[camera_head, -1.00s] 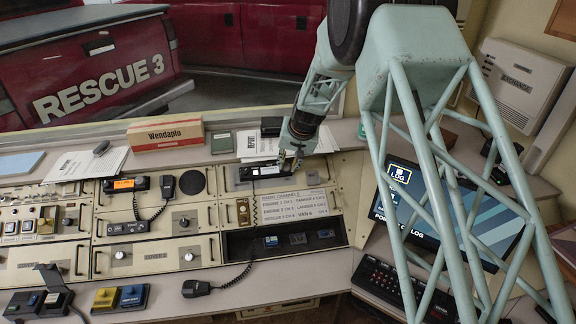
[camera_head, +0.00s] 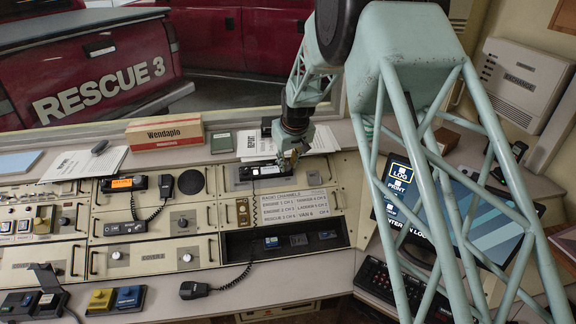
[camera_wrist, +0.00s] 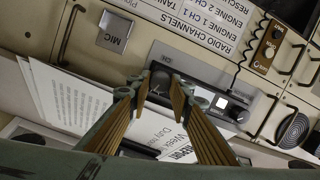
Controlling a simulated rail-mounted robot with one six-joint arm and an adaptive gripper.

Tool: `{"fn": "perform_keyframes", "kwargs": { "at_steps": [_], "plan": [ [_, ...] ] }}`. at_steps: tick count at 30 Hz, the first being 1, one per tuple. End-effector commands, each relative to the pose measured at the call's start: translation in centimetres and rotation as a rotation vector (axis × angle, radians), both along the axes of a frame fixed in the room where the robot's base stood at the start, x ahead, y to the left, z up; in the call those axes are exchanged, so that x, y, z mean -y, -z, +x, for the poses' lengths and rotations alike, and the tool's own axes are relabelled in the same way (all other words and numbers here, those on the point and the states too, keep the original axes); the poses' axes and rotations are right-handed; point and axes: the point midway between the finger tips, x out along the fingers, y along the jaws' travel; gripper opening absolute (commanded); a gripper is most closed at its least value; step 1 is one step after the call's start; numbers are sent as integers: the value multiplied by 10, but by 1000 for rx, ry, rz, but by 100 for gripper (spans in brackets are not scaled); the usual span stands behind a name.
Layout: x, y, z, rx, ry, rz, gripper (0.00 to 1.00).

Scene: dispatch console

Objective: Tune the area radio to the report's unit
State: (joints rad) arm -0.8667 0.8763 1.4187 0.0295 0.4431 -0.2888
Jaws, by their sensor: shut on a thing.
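The area radio (camera_head: 262,172) is a dark unit in the cream console; its face, small lit display and black knob also show in the wrist view (camera_wrist: 222,103). My gripper (camera_head: 291,160) is over the radio's right end in the head view. In the wrist view its fingertips (camera_wrist: 158,86) are shut on a dark knob (camera_wrist: 159,87) at one end of the radio's face. The pointer and channel digits are too small to read. The channel placard (camera_head: 292,207) is below the radio. A paper headed REPORT (camera_head: 251,143) lies behind it, partly hidden by my arm.
A corded handset (camera_head: 194,290) rests on the front ledge. A second radio (camera_head: 124,183) with an orange display is to the left. A monitor (camera_head: 470,215) and keyboard (camera_head: 375,280) are at right, partly behind my frame. A Wendaplo box (camera_head: 165,132) stands at the back.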

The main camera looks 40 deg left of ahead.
Motion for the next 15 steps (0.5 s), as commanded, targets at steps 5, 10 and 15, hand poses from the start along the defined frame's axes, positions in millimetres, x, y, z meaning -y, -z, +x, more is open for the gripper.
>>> {"fn": "perform_keyframes", "kwargs": {
  "at_steps": [5, 10, 15],
  "plan": [
    [0, 0, 0, 5, -9, -3, 9],
    [0, 0, 0, 5, -8, -3, 9],
    [0, 0, 0, 5, -8, -3, 28]
  ]
}}
